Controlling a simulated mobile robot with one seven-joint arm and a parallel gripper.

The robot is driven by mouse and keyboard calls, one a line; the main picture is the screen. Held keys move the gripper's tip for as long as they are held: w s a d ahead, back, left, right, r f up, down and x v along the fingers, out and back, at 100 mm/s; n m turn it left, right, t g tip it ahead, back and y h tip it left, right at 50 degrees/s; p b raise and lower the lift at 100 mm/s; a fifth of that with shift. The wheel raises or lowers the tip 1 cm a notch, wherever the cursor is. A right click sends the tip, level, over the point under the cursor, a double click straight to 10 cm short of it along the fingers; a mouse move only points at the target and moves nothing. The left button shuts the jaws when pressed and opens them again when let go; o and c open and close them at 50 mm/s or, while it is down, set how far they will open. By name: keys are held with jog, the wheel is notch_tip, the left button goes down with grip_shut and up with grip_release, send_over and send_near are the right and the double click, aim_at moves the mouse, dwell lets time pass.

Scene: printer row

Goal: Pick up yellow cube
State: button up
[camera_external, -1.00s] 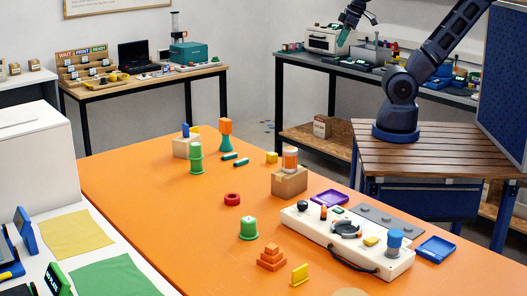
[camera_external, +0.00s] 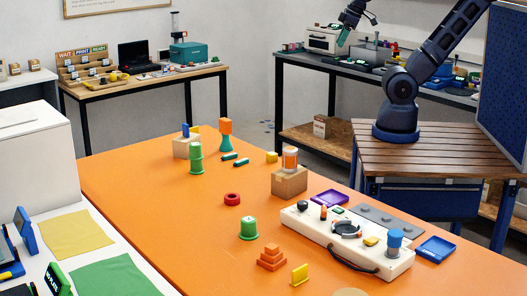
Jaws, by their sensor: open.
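The left middle of the table is clear.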

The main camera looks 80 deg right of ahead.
jog(key=n+g+h, duration=0.2)
jog(key=n+h, duration=0.1)
jog(key=n, duration=2.4)
send_over(274, 154)
jog(key=s+a, duration=0.3)
notch_tip(274, 154, down, 30)
jog(key=shift+m+t, duration=0.3)
jog(key=shift+x, duration=4.95)
jog(key=shift+w+d+r, duration=0.1)
jog(key=shift+w, duration=0.05)
jog(key=shift+c, duration=0.2)
jog(key=c, duration=1)
